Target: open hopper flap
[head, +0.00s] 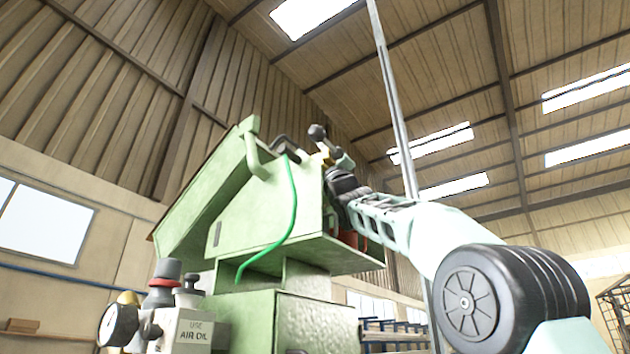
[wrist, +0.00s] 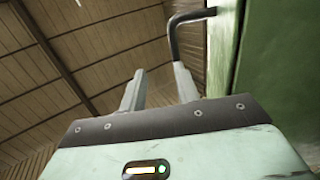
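The green hopper (head: 285,205) stands in the middle of the head view. A dark bent handle (head: 285,148) shows at its top edge. In the wrist view the dark handle (wrist: 178,38) sticks out from a green panel (wrist: 258,60), which I take for the flap. My gripper (wrist: 158,82) is open, with two grey fingers apart and nothing seen held between them. The handle's lower end meets the right fingertip in the picture; I cannot tell whether they touch. In the head view my gripper (head: 328,152) is close to the hopper's top, its fingers too small to read.
A green hose (head: 290,205) hangs down the hopper's front. A gauge (head: 118,324) and a box labelled "USE AIR OIL" (head: 190,330) stand at lower left. A thin grey pole (head: 393,95) rises behind my arm. The space above the hopper looks free.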

